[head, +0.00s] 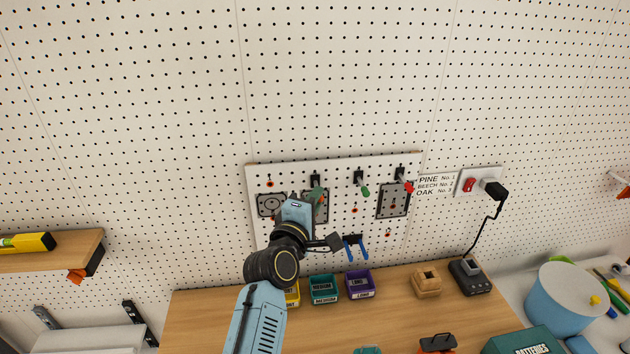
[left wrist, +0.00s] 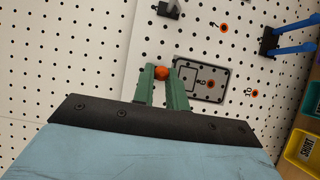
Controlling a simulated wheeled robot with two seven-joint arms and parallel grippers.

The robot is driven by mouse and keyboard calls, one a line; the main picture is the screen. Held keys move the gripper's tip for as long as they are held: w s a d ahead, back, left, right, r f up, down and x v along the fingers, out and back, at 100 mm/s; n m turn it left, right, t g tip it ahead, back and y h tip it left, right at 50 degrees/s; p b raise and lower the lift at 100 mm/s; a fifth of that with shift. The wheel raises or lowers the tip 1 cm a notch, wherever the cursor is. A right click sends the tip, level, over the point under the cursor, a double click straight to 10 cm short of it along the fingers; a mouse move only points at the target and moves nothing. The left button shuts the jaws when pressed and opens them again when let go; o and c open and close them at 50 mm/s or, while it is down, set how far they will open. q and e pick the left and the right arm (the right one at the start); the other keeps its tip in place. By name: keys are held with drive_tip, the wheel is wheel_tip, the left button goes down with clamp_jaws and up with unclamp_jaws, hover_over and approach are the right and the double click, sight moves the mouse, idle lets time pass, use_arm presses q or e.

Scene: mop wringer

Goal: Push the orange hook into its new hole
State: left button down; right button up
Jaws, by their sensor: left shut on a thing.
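In the left wrist view the two green fingers of my left gripper (left wrist: 161,78) are closed on a small orange hook (left wrist: 161,73). The hook's round end shows between the fingertips, in front of the white perforated board. I cannot tell whether its pegs are in a hole. In the head view my left gripper (head: 297,207) is at the small tool board (head: 336,168), and the held hook is hidden there. Other orange pieces are on the board, one at the upper left (head: 270,183). My right gripper is not in view.
Grey plates, one at the board's right (head: 391,208), and tools on black hooks surround the gripper. Blue-handled pliers (head: 356,249) hang lower right. Labelled bins, including a purple one (head: 360,284), stand on the wooden bench (head: 210,315) below. A charger (head: 470,277) sits to the right.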

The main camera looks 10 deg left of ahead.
use_arm(q)
drive_tip(key=c, duration=1.3)
unclamp_jaws()
